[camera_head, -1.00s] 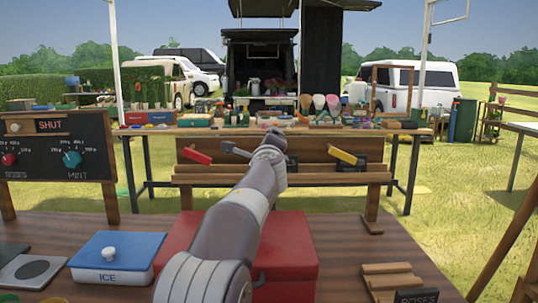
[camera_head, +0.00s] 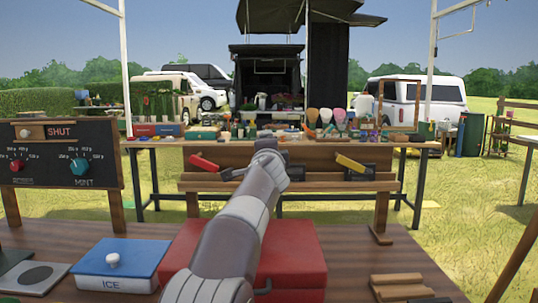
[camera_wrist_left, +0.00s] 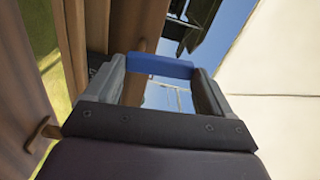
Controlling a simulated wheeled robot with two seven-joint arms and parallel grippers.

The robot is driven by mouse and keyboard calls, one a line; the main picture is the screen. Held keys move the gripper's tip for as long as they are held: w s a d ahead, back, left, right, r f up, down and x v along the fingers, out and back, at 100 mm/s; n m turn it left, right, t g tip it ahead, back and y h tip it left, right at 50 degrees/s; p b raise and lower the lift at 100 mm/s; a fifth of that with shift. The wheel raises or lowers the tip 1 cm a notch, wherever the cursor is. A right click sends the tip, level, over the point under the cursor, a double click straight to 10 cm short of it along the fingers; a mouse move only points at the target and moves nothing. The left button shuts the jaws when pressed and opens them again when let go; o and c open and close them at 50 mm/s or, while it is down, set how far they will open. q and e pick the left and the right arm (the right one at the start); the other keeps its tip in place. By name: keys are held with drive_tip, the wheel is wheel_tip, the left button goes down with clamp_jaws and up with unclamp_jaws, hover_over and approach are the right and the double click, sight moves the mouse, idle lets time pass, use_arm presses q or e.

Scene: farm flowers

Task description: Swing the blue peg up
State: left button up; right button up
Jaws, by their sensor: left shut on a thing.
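The blue peg (camera_wrist_left: 160,66) shows in the left wrist view as a blue bar across the gap between the fingertips of my left gripper (camera_wrist_left: 160,78), which is shut on it. I cannot make out the blue peg there. A red peg (camera_head: 203,163) and a yellow peg (camera_head: 350,162) sit tilted on the wooden rack (camera_head: 320,185), left and right of my wrist. My right gripper is not in view.
A red box (camera_head: 295,255) stands beneath my arm on the near table. A blue-lidded ICE box (camera_head: 120,262), a dial board (camera_head: 60,160) and wooden blocks (camera_head: 398,282) stand around. A cluttered table (camera_head: 400,143) and vehicles are behind the rack.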

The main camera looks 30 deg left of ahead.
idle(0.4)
use_arm(q)
drive_tip(key=o, duration=0.9)
drive_tip(key=shift+s, duration=0.1)
drive_tip(key=b+v, duration=0.3)
drive_tip(key=v, duration=0.9)
drive_tip(key=shift+s+b, duration=0.3)
drive_tip(key=shift+d, duration=0.1)
